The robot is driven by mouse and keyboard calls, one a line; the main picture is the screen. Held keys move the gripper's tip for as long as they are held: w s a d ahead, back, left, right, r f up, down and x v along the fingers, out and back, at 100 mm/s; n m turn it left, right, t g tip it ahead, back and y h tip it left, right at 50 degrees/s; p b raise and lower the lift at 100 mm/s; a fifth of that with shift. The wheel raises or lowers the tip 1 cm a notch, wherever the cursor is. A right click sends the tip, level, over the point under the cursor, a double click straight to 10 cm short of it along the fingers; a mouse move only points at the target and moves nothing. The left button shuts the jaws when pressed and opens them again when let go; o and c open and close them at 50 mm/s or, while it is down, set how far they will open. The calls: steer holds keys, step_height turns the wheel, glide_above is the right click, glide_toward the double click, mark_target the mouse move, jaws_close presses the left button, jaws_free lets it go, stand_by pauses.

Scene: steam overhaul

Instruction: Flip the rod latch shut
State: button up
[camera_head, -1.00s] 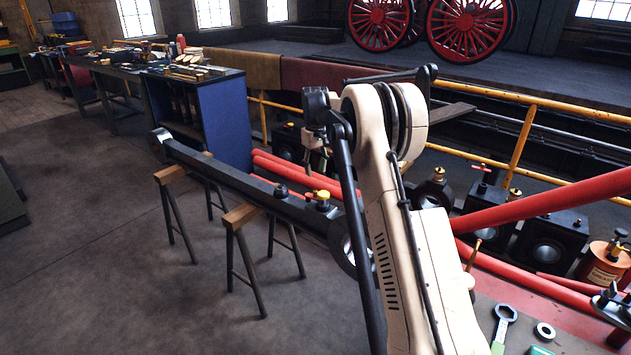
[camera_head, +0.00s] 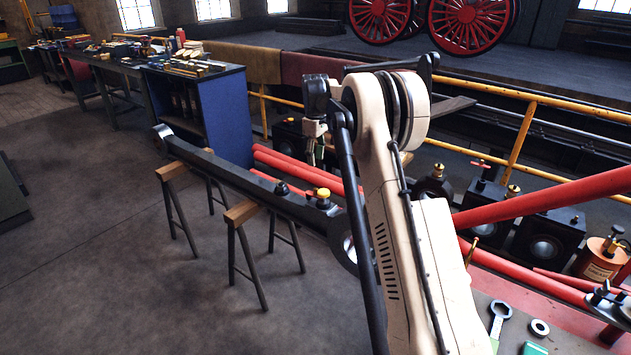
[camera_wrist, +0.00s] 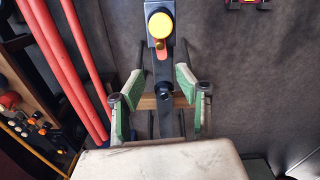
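A long dark rod (camera_head: 237,176) lies across two wooden-topped trestles. A yellow round cap (camera_head: 323,194) and a black cap (camera_head: 282,188) stand on its top near its right end. A small red-orange piece (camera_head: 309,195), possibly the latch, shows beside the yellow cap; in the wrist view this red-orange piece (camera_wrist: 162,50) lies just below the yellow cap (camera_wrist: 159,23). My gripper (camera_head: 319,153) is above the rod, apart from it. In the wrist view my gripper (camera_wrist: 160,76) is open, its green-padded fingers wide apart on either side of the rod, with nothing between them held.
Red pipes (camera_head: 290,168) run behind the rod, and a yellow railing (camera_head: 519,135) stands beyond. A workbench with a blue side (camera_head: 215,115) stands behind the rod's far end. A bench with a wrench (camera_head: 499,318) is at lower right.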

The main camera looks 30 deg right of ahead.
mark_target(314, 192)
step_height(314, 192, down, 13)
steer(key=shift+f+n+b, duration=0.2)
steer(key=shift+n+b, duration=0.55)
steer(key=shift+n, duration=0.25)
jaws_close()
